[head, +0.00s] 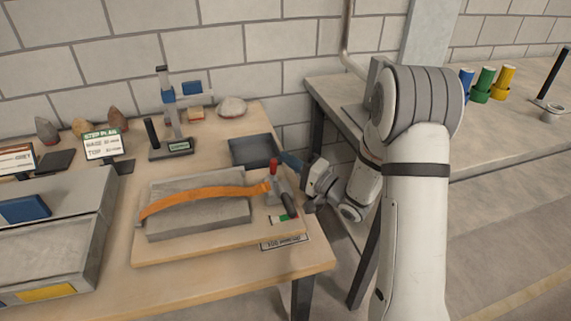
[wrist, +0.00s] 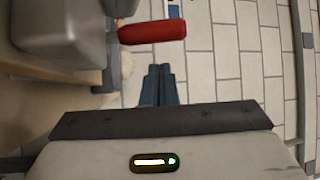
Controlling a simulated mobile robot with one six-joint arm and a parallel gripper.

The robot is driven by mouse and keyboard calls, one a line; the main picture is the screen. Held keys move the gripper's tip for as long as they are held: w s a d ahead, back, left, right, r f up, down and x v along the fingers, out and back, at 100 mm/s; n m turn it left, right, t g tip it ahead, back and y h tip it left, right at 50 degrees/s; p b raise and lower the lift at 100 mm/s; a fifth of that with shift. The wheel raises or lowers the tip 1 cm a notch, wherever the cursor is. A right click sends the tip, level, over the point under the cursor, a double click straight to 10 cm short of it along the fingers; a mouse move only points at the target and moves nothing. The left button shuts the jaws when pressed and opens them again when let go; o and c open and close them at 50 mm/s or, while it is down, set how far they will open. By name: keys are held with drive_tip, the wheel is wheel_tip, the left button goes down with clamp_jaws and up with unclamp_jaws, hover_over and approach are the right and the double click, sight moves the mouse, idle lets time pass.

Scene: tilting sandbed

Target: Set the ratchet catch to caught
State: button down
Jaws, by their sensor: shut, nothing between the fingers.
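The ratchet (head: 277,187) is a grey metal body at the right end of an orange strap (head: 200,196). A red-tipped lever (head: 273,166) stands up from it, and a black-gripped handle (head: 289,205) slopes down toward the front. In the wrist view the red grip (wrist: 152,31) lies across the top, beside a blurred grey body (wrist: 60,30). My gripper (head: 284,156) is just right of and behind the red lever. Its blue-grey fingers (wrist: 158,72) are together and empty, apart from the red grip in the wrist view. Which part is the catch, and its setting, I cannot tell.
The strap crosses a grey sandbed (head: 160,229) on a wooden board (head: 200,247). A green, white and red marker plate (head: 283,218) lies by the handle. A dark tray (head: 250,150) stands behind, near my gripper. A second table (head: 500,130) is at right.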

drive_tip(key=shift+w+d+r, duration=0.15)
drive_tip(key=shift+w+d, duration=0.5)
drive_tip(key=shift+d, duration=0.05)
drive_tip(key=v, duration=0.9)
drive_tip(key=shift+s+f, duration=0.2)
drive_tip(key=shift+f, duration=0.1)
